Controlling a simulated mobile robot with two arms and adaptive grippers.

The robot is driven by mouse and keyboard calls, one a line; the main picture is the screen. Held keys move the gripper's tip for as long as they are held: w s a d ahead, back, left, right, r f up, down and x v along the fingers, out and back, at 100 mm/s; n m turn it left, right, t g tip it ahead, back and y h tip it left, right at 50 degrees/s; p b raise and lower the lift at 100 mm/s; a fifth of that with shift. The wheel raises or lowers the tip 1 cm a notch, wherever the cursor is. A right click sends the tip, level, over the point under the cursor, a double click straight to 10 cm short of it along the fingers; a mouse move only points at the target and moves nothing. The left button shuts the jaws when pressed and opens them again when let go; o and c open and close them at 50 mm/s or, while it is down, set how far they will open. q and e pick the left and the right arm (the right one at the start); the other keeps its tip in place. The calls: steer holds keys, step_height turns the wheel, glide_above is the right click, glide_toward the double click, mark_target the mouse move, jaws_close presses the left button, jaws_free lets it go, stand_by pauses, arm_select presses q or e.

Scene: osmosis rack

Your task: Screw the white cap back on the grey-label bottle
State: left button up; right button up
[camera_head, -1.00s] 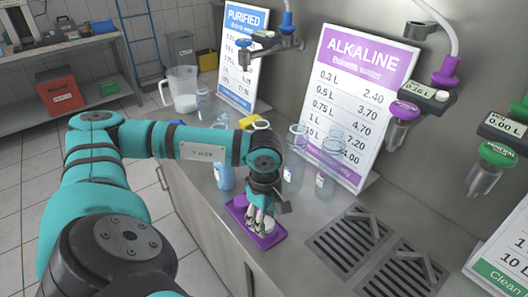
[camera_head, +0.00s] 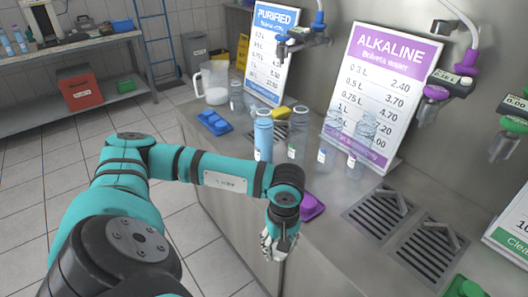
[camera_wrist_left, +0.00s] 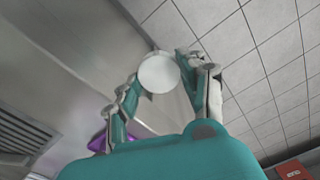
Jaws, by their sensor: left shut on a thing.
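My left gripper (camera_head: 279,243) is shut on the white cap (camera_wrist_left: 159,73), which shows as a round white disc between the fingers in the left wrist view. The gripper hangs just off the counter's front edge, in front of the purple tray (camera_head: 311,206), apart from the bottles. Several bottles stand upright at the back: a blue-filled one (camera_head: 263,137), a tall clear one (camera_head: 299,128) and smaller clear ones (camera_head: 326,155) (camera_head: 357,162). Their labels are too small for me to tell which is grey. My right gripper is out of view.
A blue tray (camera_head: 214,122), a white jug (camera_head: 212,80) and a yellow object (camera_head: 281,113) stand farther left on the counter. Drain grates (camera_head: 380,212) lie to the right. A price board (camera_head: 385,85) leans behind the bottles. Dispenser taps (camera_head: 437,92) overhang the right side.

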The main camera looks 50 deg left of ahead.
arm_select(q)
steer(key=s+d+f+m, duration=0.2)
steer(key=d+f+m, duration=0.3)
steer(key=d+m, duration=0.5)
steer(key=shift+s+d+f+m, duration=0.35)
steer(key=shift+s+d+m, duration=0.05)
steer(key=shift+m, duration=0.8)
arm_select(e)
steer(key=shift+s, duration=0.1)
